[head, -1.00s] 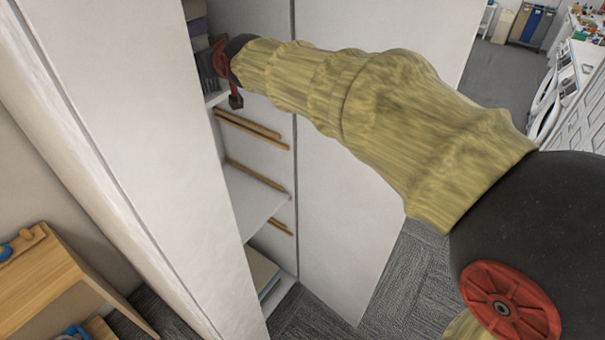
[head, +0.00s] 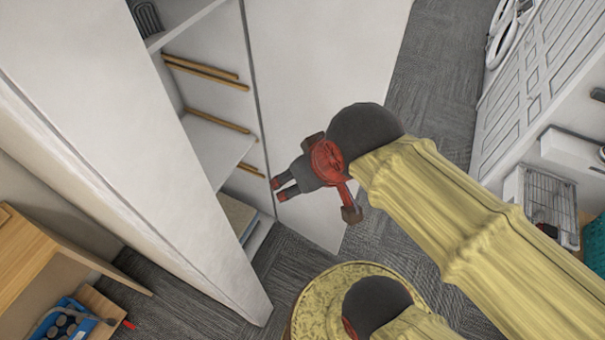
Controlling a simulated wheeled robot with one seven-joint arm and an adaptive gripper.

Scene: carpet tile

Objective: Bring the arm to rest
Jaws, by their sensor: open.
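My gripper (head: 279,190) is in the middle of the head view, at the end of my yellow-sleeved arm (head: 450,215). Its two dark fingers with red tips point left and stand apart, with nothing between them. It is in front of the lower part of the white cabinet's (head: 310,90) right-hand panel. It is outside the shelves, and I cannot tell how far it is from the panel. The arm comes in from the lower right.
The open cabinet has shelves (head: 215,145) with wooden rails (head: 205,72). A wooden unit (head: 40,255) with a blue container (head: 70,325) stands at the lower left. Grey carpet (head: 425,70) between cabinet and appliances is clear.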

